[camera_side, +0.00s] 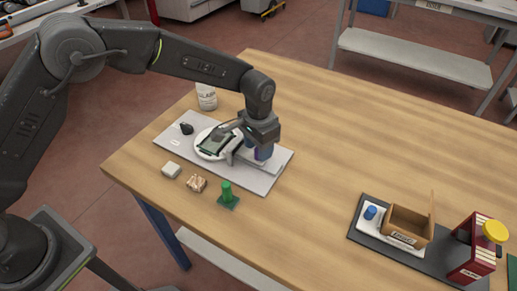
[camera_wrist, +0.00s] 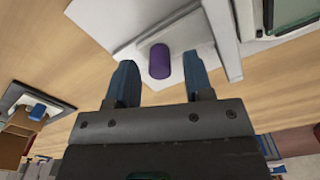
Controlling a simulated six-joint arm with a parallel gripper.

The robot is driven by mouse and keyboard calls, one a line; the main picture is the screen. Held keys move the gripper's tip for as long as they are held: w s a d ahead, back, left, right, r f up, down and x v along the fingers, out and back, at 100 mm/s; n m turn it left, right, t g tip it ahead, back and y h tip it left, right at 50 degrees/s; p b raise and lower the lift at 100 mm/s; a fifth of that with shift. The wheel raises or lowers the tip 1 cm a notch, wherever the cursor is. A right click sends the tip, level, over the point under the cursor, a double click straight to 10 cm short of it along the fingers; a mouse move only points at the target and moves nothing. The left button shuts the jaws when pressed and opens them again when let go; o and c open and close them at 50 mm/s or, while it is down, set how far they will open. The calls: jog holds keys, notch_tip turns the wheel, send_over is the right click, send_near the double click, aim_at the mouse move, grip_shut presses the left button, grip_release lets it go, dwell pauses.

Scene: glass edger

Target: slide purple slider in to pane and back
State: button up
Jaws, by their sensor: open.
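The purple slider (camera_wrist: 159,61) is an upright-looking purple knob on a white block, seen between and just beyond my fingertips in the wrist view. In the side view the slider (camera_side: 263,153) shows only partly, below my gripper. My gripper (camera_wrist: 163,85) is open, with its two blue fingers on either side of the knob; I cannot tell whether they touch it. The pane (camera_side: 216,142) is a dark-edged glass sheet on a round white plate, left of my gripper in the side view. A corner of the pane (camera_wrist: 290,15) shows top right in the wrist view.
The grey base board (camera_side: 262,184) carries the edger, with a black knob (camera_side: 186,128) on its left. A cardboard box (camera_side: 408,226) and a red rack (camera_side: 472,247) stand far right. The table between is clear.

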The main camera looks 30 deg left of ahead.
jog(key=shift+f, duration=0.7)
jog(key=shift+c, duration=0.5)
grip_shut()
jog(key=shift+a, duration=0.1)
